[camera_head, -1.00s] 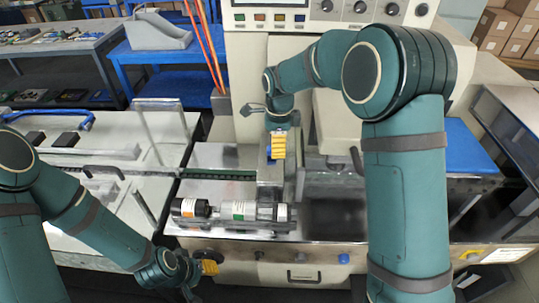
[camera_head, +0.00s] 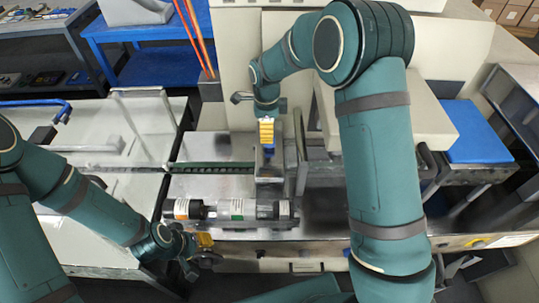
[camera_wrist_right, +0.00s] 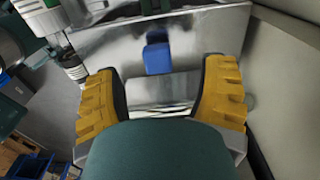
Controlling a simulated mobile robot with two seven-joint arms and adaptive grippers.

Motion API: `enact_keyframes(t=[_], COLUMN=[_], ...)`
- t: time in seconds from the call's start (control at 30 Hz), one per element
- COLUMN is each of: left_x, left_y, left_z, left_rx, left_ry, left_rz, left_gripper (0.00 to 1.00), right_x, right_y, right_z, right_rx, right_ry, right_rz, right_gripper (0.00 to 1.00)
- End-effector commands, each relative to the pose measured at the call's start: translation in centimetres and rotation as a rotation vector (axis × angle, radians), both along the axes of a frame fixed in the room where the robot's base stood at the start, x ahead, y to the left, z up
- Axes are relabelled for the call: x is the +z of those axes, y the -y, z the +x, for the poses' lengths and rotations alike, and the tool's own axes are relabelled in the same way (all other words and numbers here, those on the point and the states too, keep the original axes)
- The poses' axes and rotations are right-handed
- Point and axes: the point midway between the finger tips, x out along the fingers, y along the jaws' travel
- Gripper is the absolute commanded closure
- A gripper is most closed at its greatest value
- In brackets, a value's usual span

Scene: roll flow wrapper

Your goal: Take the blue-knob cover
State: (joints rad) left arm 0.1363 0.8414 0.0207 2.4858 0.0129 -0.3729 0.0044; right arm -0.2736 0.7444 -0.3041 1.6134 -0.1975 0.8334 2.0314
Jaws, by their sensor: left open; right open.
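The blue knob (camera_wrist_right: 157,56) stands on a shiny metal plate (camera_wrist_right: 205,35), which looks like the cover, in the right wrist view. In the head view a small bit of blue (camera_head: 269,152) shows just below my right gripper (camera_head: 266,133). The right gripper is open, with its yellow fingers (camera_wrist_right: 162,72) apart on either side of the knob in the wrist view; I see no contact. My left gripper (camera_head: 204,241) is open and empty near the machine's front edge, well left of the knob. The cover's outline is partly hidden by the right gripper.
A clear roll with black and white-green parts (camera_head: 235,209) lies along the machine front, between the grippers. The beige machine housing (camera_head: 235,75) rises behind. A white conveyor table (camera_head: 95,225) is at left, a blue table (camera_head: 150,65) behind.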

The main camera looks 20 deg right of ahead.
Motion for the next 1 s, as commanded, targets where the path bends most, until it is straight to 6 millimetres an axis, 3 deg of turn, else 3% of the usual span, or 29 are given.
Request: enact_keyframes(t=[0.17,0.43,0.77,0.8,1.0], left_x=[0.0,-0.1,-0.1,-0.1,-0.1], left_y=[0.0,0.0,0.0,0.0,0.0], left_z=[0.0,0.0,0.0,0.0,0.0], left_rx=[0.000,0.000,0.000,0.000,0.000], left_ry=[0.000,0.000,0.000,0.000,0.000], left_rz=[0.000,0.000,0.000,0.000,0.000], left_gripper=[0.57,0.57,0.57,0.57,0.57], right_x=[-1.2,-4.8,-5.5,-5.5,-5.5], right_y=[0.2,0.7,0.7,0.7,0.7], right_z=[-0.2,-0.7,-0.6,-0.6,-0.6], right_rx=[0.000,0.001,0.001,0.001,0.001], right_ry=[-0.002,-0.002,0.001,0.000,0.000], right_rz=[0.001,0.000,0.001,0.001,0.001], right_gripper=[0.29,0.29,0.29,0.35,1.00])
